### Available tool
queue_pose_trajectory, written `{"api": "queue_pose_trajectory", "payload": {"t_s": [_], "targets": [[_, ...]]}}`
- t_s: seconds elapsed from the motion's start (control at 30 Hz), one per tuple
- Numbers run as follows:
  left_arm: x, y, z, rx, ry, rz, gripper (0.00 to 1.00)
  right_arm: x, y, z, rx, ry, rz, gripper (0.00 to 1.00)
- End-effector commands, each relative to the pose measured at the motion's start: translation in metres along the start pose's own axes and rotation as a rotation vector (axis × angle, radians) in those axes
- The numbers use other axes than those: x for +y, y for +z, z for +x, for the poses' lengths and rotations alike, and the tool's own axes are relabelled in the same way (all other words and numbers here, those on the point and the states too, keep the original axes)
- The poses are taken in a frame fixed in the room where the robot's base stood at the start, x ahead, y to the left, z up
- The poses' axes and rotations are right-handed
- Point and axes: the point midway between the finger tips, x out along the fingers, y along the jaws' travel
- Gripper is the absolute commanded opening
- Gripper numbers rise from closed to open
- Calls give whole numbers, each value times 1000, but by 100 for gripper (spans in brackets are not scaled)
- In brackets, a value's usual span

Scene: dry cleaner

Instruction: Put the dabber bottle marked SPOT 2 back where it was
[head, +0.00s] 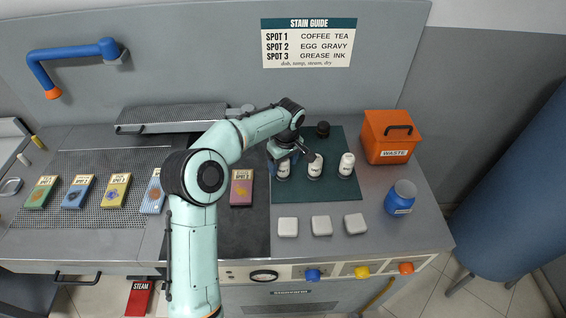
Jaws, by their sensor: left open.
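Three white dabber bottles stand on the dark green mat (337,196): a left one (283,170), a middle one (315,169) and a right one (347,166). Their labels are too small to read, so I cannot tell which is SPOT 2. My left gripper (300,155) is open above the mat, close to the tops of the left and middle bottles. It partly covers them, and I cannot tell whether it touches either. My right gripper is out of view.
An orange WASTE bin (386,140) stands right of the mat, with a blue jar (400,198) in front of it. Several white pads (321,225) lie before the mat. Stain cards (117,190) lie to the left. A stain guide (309,43) hangs behind.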

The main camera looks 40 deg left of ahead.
Motion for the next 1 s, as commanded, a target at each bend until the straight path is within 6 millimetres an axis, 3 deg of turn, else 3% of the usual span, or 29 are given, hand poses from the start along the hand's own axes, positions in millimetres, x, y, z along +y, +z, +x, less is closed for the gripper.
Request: {"api": "queue_pose_trajectory", "payload": {"t_s": [0.6, 1.0], "targets": [[2, -1, -111, 2, 4, 0, 69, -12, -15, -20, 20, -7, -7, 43], [0, 0, -122, 1, 0, 1, 69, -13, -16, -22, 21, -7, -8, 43]]}}
